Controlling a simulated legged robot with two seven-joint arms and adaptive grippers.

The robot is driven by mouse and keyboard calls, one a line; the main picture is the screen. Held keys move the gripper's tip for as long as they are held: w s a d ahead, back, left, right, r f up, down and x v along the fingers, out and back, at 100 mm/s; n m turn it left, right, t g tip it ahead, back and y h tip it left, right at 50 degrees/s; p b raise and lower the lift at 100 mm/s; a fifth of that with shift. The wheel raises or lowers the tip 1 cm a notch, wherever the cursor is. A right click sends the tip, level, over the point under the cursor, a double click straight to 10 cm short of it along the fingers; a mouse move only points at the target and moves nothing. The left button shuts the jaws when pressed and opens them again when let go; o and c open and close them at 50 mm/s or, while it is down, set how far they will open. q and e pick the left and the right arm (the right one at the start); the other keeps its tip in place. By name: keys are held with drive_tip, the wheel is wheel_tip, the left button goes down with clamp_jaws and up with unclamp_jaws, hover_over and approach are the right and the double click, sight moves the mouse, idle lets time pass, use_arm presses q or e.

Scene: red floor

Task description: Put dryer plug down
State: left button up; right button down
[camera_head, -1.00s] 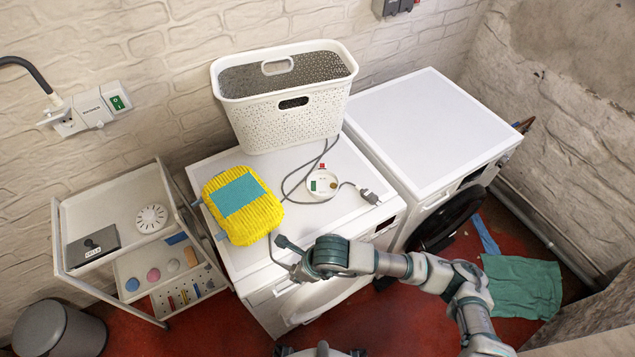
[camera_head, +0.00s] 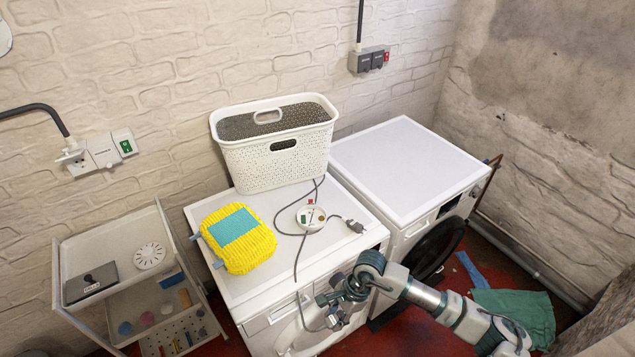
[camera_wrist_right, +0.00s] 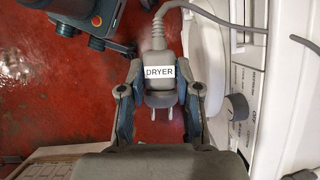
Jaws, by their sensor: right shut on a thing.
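The grey dryer plug (camera_wrist_right: 160,72), labelled DRYER, is between the fingers of my right gripper (camera_wrist_right: 158,82) in the right wrist view. The gripper is shut on it, and its two pins stick out. Its cord runs up and to the right. In the head view my right gripper (camera_head: 334,300) is in front of the left white machine (camera_head: 240,290), by its front face; the plug is hard to make out there. The plug is held in the air, with red floor behind it. My left gripper is not in view.
A white basket (camera_head: 235,165), a yellow sponge-like pack (camera_head: 250,252), a round white device (camera_head: 311,217) and another plug (camera_head: 355,226) are on the left machine. The right machine's top (camera_head: 405,165) is clear. A trolley (camera_head: 105,235) stands left. Wall sockets (camera_head: 370,60) are behind.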

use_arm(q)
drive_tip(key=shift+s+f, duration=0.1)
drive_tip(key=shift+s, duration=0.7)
use_arm(e)
drive_tip(key=w+d+r+n+g+h, duration=0.1)
drive_tip(key=w+d+r+n+h, duration=0.1)
drive_tip(key=d+n, duration=0.4)
drive_tip(key=w+d+r+n+g+h, duration=0.1)
drive_tip(key=w+d+r+n+h, duration=0.1)
drive_tip(key=d+n, duration=0.4)
drive_tip(key=shift+w+d+r+n+g, duration=0.3)
drive_tip(key=shift+w+d+r, duration=0.65)
drive_tip(key=shift+d, duration=0.55)
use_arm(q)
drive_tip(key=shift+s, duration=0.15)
use_arm(e)
drive_tip(key=shift+a, duration=0.1)
